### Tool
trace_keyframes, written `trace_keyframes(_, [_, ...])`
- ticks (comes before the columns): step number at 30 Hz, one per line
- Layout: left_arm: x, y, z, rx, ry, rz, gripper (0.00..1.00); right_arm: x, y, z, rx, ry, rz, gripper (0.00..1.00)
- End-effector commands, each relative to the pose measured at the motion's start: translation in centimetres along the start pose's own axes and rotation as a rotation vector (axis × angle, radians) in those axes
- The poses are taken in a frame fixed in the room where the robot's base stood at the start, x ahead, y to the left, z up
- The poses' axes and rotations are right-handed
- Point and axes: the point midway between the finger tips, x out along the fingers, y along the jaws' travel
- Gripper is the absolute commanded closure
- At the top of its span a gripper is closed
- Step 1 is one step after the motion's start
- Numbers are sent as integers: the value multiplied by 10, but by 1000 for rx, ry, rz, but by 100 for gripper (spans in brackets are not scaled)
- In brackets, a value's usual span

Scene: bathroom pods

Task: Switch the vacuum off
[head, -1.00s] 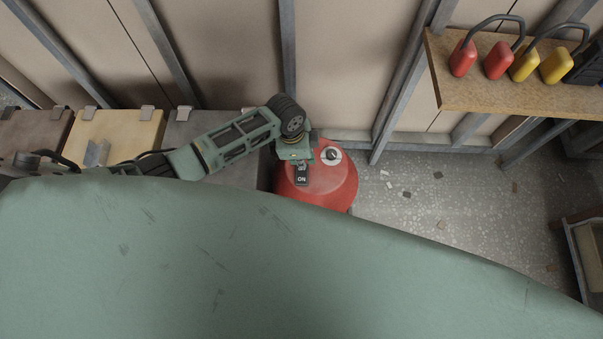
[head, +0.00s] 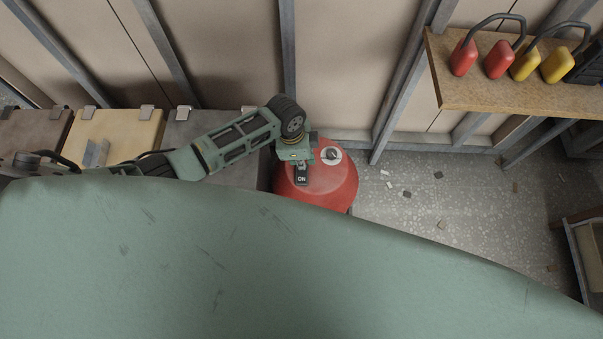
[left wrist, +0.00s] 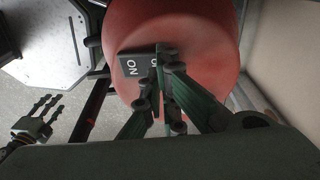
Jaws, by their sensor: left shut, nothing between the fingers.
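The vacuum is a red rounded canister (head: 335,190) on the floor at the centre of the head view; its red body (left wrist: 205,30) fills the upper middle of the left wrist view. On its top is a dark switch (head: 302,180) whose near half reads ON, and the ON half (left wrist: 132,66) is clear in the left wrist view. My left gripper (left wrist: 163,58) is shut and empty, its fingertips at the switch's other half, hiding most of that label. I cannot tell if they touch. In the head view the left gripper (head: 301,163) is partly hidden by its wrist.
Lidded boxes (head: 120,138) stand to the left, against a framed wall. A shelf (head: 500,95) with red and yellow handled items is at upper right.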

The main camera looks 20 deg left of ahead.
Motion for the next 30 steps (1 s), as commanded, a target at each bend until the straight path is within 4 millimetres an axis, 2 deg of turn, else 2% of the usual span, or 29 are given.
trace_keyframes(30, [16, 0, 2, 0, 0, 1, 100, 11, -1, 0, 1, 0, 0, 60])
